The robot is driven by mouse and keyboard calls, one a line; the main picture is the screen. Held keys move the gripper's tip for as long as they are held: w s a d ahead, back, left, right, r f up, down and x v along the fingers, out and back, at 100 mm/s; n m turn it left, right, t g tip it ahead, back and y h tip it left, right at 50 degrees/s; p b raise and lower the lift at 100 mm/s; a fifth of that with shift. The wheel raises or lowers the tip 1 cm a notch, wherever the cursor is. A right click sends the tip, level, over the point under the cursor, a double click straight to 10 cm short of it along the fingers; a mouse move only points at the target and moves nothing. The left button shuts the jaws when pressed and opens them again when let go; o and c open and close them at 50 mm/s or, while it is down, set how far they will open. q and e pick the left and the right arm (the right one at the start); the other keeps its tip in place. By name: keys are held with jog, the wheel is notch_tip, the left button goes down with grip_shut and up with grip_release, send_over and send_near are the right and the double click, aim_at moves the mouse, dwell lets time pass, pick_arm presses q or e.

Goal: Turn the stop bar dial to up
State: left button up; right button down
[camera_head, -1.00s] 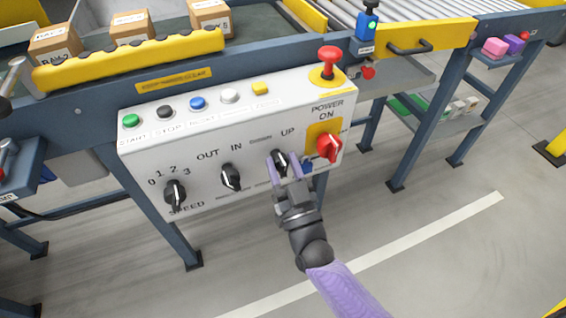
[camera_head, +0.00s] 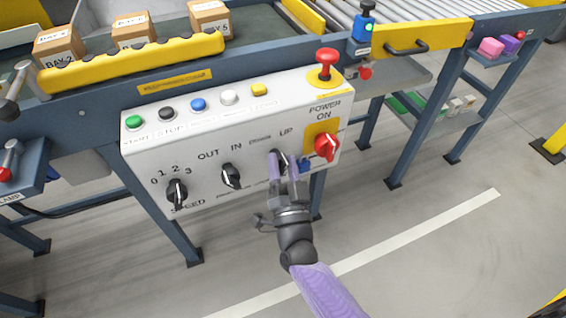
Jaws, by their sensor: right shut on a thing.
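The stop bar dial (camera_head: 275,156) is a black knob on the sloped white control panel (camera_head: 205,157), below and left of the word UP. My left gripper is not in view.
Close by are the OUT/IN dial (camera_head: 231,176), the speed dial (camera_head: 177,194) and the red power switch (camera_head: 326,147). A red mushroom button (camera_head: 326,62) stands on the panel's top right. Floor below the panel is open.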

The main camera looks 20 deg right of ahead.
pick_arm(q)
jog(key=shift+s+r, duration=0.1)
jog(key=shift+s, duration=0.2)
pick_arm(e)
jog(key=shift+f, duration=0.15)
jog(key=c, duration=0.6)
grip_release()
pick_arm(q)
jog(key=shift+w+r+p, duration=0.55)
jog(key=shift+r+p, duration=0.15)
jog(key=shift+p, duration=0.25)
pick_arm(e)
jog(key=v, duration=1)
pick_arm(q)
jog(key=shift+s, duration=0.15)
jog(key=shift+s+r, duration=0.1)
